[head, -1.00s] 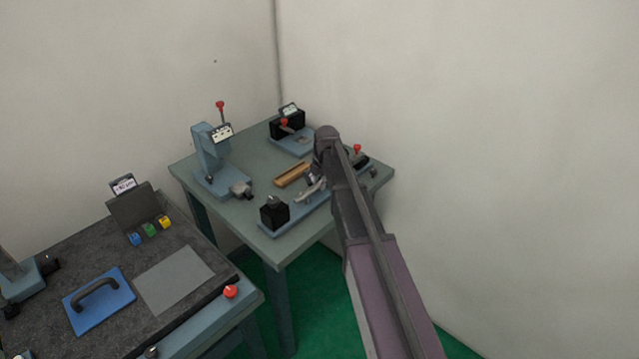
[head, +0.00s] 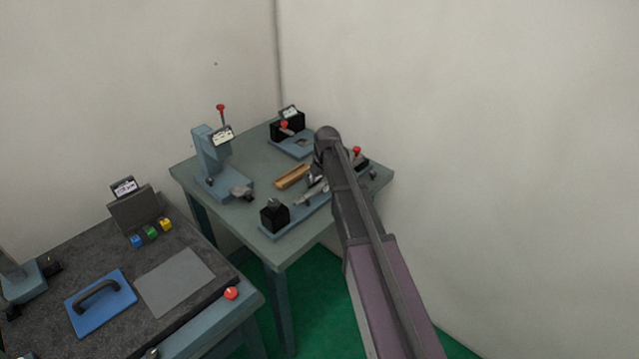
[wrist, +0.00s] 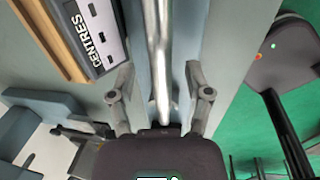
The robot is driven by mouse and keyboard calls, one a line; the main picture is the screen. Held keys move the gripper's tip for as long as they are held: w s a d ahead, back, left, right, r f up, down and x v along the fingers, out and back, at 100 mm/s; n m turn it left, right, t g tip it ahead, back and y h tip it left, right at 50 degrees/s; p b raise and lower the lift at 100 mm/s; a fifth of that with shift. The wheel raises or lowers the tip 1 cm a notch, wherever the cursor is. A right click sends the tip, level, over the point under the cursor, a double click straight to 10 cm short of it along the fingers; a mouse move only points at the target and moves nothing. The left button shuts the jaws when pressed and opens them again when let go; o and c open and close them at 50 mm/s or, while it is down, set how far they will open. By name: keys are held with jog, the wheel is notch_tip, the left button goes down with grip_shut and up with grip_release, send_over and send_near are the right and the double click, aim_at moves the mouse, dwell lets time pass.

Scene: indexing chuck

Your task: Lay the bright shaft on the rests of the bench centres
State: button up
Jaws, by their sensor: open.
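The bright shaft (wrist: 158,50) runs lengthwise up the middle of the wrist view, above the blue base of the bench centres (wrist: 188,45). Its near part lies between the two spread fingers of my gripper (wrist: 160,85), with a gap on each side. The gripper is open. In the head view the shaft (head: 310,195) lies along the bench centres (head: 292,223), between the black block (head: 274,216) at the near end and the red-knobbed end. The rests under the shaft are hidden, so its seating cannot be told. My arm covers much of the gripper there.
A wooden tray (head: 292,177) lies beside the bench centres. A blue stand with a red-topped lever (head: 208,165) and a black device (head: 288,126) stand on the same table. A dark-topped bench (head: 60,265) is at the left. Bare tabletop lies around the tray.

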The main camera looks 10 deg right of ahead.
notch_tip(320, 180, up, 11)
jog(key=s+d+p, duration=0.1)
jog(key=p, duration=0.9)
jog(key=shift+s+p, duration=0.2)
jog(key=shift+p, duration=0.1)
dwell(0.4)
jog(key=s+a+m+g+h, duration=0.1)
jog(key=s+m, duration=2.4)
jog(key=s, duration=0.2)
jog(key=shift+s, duration=0.3)
